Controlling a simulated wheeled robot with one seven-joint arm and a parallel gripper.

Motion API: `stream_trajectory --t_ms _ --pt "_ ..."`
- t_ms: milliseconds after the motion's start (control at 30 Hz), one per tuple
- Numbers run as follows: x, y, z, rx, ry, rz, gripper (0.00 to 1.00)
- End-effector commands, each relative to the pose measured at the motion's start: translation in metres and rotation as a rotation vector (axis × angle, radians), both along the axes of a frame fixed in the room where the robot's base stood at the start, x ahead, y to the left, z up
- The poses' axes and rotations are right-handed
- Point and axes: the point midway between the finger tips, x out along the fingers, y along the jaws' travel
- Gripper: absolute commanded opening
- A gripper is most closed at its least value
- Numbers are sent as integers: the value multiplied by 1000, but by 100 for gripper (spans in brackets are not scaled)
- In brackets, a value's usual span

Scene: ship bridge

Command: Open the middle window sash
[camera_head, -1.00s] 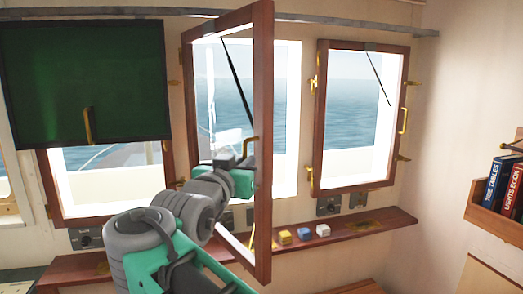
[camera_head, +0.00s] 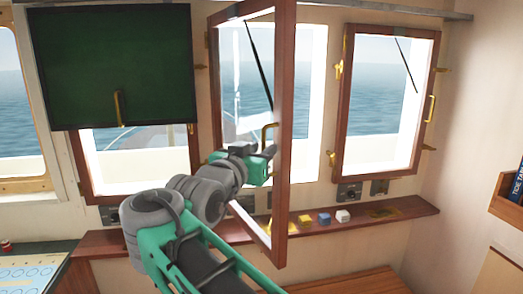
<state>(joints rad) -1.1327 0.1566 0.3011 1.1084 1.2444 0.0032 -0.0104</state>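The middle window sash (camera_head: 284,120) is a brown wooden frame with a glass pane. It stands swung out into the room, its near stile far from the wall and bright window opening showing to its right.
A dark green panel (camera_head: 115,65) covers the upper left window. The right window sash (camera_head: 345,110) is shut. A wooden ledge (camera_head: 400,220) below holds a yellow block (camera_head: 305,219), a blue block (camera_head: 324,219) and a white block (camera_head: 342,216). A bookshelf (camera_head: 505,207) is at the right edge.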

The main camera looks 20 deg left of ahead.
Motion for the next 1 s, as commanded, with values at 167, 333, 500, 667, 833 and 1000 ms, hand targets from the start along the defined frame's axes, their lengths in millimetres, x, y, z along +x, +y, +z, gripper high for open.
stream_trajectory --t_ms 167,333,500,667,833,1000 --pt "-1 0 1 2 -1 0 31" --pt "-24 4 -2 5 -3 5 31" --pt "-59 8 -2 2 -1 5 31" --pt "-76 9 -1 2 0 2 31" --pt "-78 9 1 1 0 -1 31" --pt "-78 9 1 1 0 0 31"
